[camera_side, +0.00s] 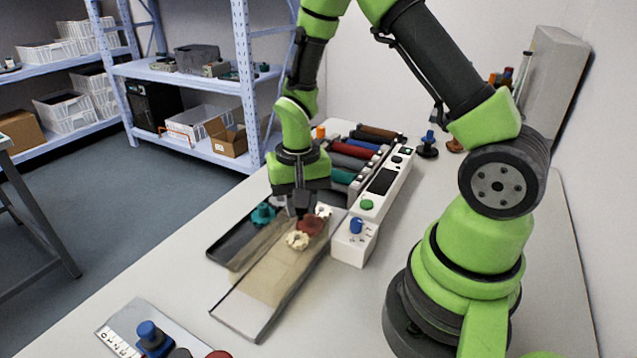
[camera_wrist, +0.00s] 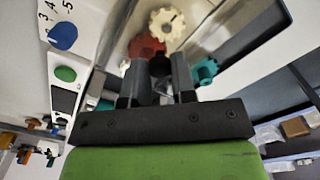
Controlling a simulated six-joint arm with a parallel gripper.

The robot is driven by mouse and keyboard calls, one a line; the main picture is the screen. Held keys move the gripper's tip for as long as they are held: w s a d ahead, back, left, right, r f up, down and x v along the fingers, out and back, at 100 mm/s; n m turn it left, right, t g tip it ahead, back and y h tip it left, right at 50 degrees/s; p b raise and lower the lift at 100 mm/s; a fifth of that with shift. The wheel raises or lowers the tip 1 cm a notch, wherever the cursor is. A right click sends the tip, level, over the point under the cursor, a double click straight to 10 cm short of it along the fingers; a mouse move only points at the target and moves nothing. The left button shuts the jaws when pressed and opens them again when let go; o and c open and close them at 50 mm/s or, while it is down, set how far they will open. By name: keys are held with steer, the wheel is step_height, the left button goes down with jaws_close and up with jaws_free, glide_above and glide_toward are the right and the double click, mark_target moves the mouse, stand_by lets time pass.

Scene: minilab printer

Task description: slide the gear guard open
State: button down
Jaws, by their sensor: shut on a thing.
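The gear guard (camera_side: 262,290) looks like a long, clear, tan-tinted panel lying low on the table, front left of the printer. A red gear (camera_side: 311,226), cream gears (camera_side: 297,240) and a teal gear (camera_side: 264,213) show near its far end; I cannot tell how much of them it covers. My gripper (camera_side: 300,208) points down over this far end. In the wrist view my gripper (camera_wrist: 157,82) is shut on a small dark knob (camera_wrist: 160,67), seemingly the guard's handle, between its fingers. The red gear (camera_wrist: 146,46) is just beyond it. The fingers hide part of the knob.
The printer's white control panel (camera_side: 385,185), with a green button (camera_side: 367,204) and a blue knob (camera_side: 356,225), stands close to the right. Several colored rollers (camera_side: 362,150) lie behind. A plate with a blue knob (camera_side: 148,332) is at the front left. Bare table lies between.

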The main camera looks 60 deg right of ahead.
mark_target(288, 233)
steer(key=a, duration=0.4)
steer(key=shift+a, duration=0.1)
steer(key=c, duration=0.9)
jaws_free()
steer(key=shift+c, duration=0.2)
steer(key=shift+r, duration=0.1)
step_height(288, 233, up, 10)
